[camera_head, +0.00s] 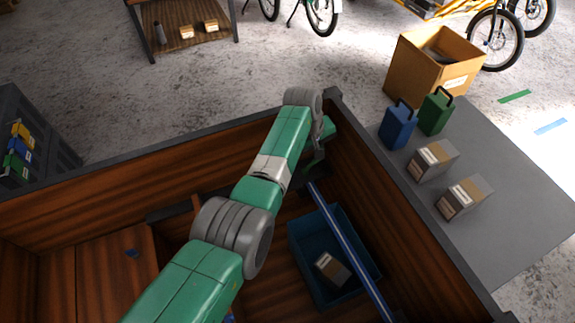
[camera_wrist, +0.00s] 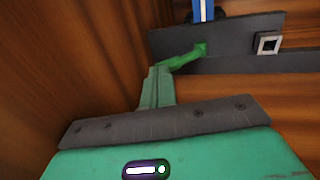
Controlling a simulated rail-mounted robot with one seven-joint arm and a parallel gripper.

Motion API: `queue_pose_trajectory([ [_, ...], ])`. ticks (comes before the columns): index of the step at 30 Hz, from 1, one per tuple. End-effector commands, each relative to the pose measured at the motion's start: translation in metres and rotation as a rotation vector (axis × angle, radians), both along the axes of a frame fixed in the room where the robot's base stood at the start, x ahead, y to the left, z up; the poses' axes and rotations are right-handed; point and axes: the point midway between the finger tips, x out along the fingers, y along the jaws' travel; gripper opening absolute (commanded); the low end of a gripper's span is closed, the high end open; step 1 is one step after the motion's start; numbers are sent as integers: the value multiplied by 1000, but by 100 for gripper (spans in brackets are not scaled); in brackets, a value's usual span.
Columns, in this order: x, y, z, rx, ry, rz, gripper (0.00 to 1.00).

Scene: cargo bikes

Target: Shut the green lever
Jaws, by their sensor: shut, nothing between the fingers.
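The green lever (camera_wrist: 188,57) shows in the wrist view against a dark grey metal bracket (camera_wrist: 225,40), just beyond my fingertips. It slants up to the right, and its lower left end is close to or touching my fingers; I cannot tell which. My gripper (camera_wrist: 158,76) is shut and empty, its fingers pressed together, pointing at the lever.
A blue bar (camera_head: 347,245) runs from near the lever across the box, above a blue bin (camera_head: 303,262) holding a carton (camera_head: 331,269). Wooden walls stand close around my gripper. A grey table (camera_head: 525,190) with cartons and two cans is outside to the right.

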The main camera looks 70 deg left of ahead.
Motion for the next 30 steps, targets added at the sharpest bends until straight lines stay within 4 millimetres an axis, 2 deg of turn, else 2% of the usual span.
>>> queue_pose_trajectory([
  [17, 0, 0, 0, 0, 0, 0, 0],
  [30, 0, 0, 16, 0, 0, 0, 0],
])
